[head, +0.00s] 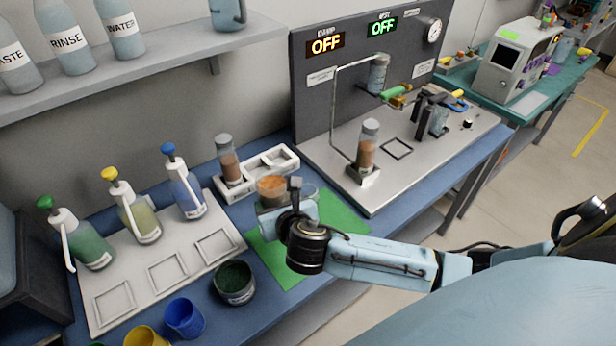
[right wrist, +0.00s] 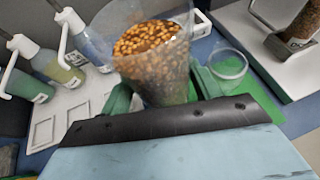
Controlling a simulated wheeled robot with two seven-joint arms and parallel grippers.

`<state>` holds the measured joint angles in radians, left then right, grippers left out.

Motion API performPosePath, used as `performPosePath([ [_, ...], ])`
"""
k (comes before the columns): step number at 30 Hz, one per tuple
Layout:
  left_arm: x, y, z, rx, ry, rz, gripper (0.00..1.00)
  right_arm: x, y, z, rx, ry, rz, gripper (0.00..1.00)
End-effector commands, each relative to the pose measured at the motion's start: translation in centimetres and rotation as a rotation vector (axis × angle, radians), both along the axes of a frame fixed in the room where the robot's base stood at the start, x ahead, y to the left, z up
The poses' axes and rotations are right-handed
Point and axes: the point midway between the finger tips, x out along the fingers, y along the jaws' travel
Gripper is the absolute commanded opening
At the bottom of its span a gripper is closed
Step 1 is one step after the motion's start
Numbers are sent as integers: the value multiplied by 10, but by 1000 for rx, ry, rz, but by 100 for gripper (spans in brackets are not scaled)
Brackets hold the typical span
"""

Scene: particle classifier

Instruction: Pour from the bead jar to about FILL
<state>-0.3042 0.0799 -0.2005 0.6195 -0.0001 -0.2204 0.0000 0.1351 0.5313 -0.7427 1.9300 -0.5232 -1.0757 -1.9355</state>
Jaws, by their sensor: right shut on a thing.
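The bead jar (head: 271,187) is a clear, open container of orange-brown beads. In the right wrist view the jar (right wrist: 154,58) stands between the green fingers of my right gripper (right wrist: 163,92), which is shut on it. In the head view my right gripper (head: 277,204) is partly hidden behind its own wrist. The jar looks about upright, and no beads are falling. A clear round vessel (head: 306,191) stands just right of the jar; the right wrist view shows its rim (right wrist: 229,64) over the green mat. No FILL mark is readable. My left gripper is out of view.
The green mat (head: 340,214) lies on the blue bench. A white rack (head: 282,158) with a brown-filled vial (head: 228,158) stands behind the jar. Pump bottles (head: 184,184) stand left. A dark green pot (head: 234,282) is in front. The rig panel (head: 345,85) rises behind right.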

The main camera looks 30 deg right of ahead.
Motion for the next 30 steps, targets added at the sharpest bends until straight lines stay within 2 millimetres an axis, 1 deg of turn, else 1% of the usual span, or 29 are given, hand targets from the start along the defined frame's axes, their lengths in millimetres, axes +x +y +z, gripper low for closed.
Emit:
performPosePath([
  [1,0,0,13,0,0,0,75,0,2,0,0,2,-3,30],
  [3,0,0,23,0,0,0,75,-1,5,-8,-1,3,-5,30],
  [9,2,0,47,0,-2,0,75,-7,16,-30,-1,3,7,30],
  [12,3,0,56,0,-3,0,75,-12,21,-39,-1,2,18,30],
  [16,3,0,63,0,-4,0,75,-16,26,-47,0,0,31,30],
  [21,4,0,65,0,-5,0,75,-19,29,-53,1,-1,37,30],
  [30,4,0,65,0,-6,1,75,-19,29,-53,3,-3,35,30],
])
